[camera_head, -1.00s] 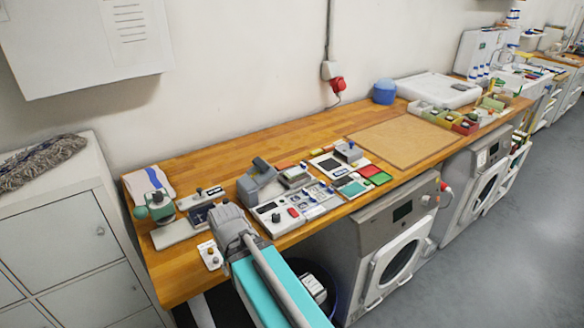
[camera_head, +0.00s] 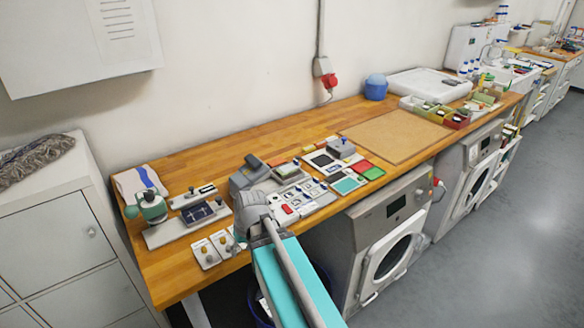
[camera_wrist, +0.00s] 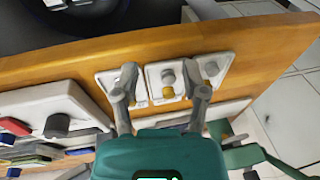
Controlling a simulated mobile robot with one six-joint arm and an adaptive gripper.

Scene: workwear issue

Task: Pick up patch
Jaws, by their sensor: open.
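I cannot tell for sure which thing is the patch. My gripper (camera_wrist: 163,92) is open in the wrist view. Its two grey fingers are spread above a row of small white plates with knobs (camera_wrist: 167,79), near the bench's front edge, with nothing held. In the head view my arm hides most of the fingers; two knobbed plates (camera_head: 206,253) show left of it.
The wooden bench (camera_head: 215,160) also carries a grey panel with switches (camera_head: 301,197), a green round tool (camera_head: 152,206), a folded cloth (camera_head: 139,181) and a tan mat (camera_head: 397,136). Open bins (camera_head: 434,112) stand at the right. A washing machine (camera_head: 385,240) is below.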

